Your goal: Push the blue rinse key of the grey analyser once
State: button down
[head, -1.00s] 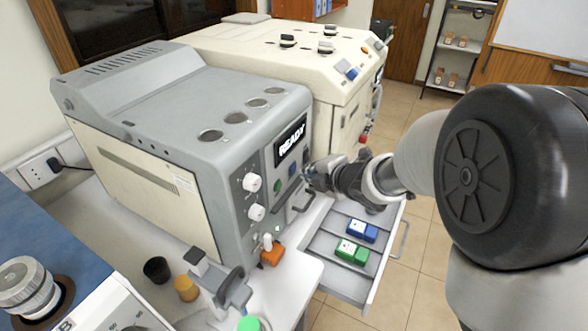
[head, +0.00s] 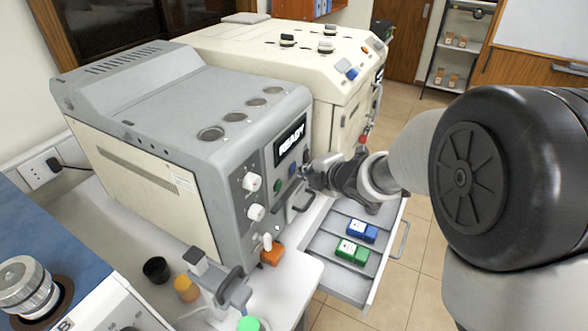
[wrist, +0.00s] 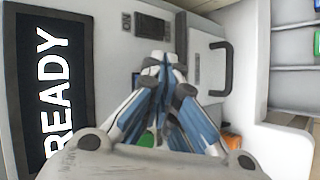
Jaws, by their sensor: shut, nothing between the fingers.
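The grey analyser (head: 215,150) stands on the bench at the left, its front panel facing right. Its black display (head: 290,139) reads READY; the display also shows in the wrist view (wrist: 55,90). The blue rinse key (head: 292,169) sits below the display, beside a green key (head: 277,187). My gripper (head: 305,171) is shut and empty, with its tips close to the panel just right of the blue key. In the wrist view, the shut fingers (wrist: 157,62) point at the panel and largely hide the keys. I cannot tell whether the tips touch the blue key.
Below my gripper, an open drawer (head: 325,272) holds a blue box (head: 362,230) and a green box (head: 352,251). A handle (head: 300,200) and two white knobs (head: 251,182) are on the panel nearby. A cream machine (head: 250,45) stands behind.

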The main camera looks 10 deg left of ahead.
jog(key=shift+w+a, duration=0.15)
jog(key=shift+a, duration=0.25)
dwell(0.5)
jog(key=shift+d, duration=0.15)
jog(key=shift+s+d, duration=0.3)
jog(key=shift+d, duration=0.35)
jog(key=shift+s+d+p, duration=0.1)
jog(key=shift+s+d, duration=0.2)
jog(key=shift+d, duration=0.5)
jog(key=shift+s+d+p, duration=0.1)
jog(key=shift+s+d, duration=0.2)
jog(key=shift+d, duration=0.45)
jog(key=shift+s+d+p, duration=0.1)
jog(key=shift+s+d, duration=0.2)
jog(key=shift+d, duration=0.5)
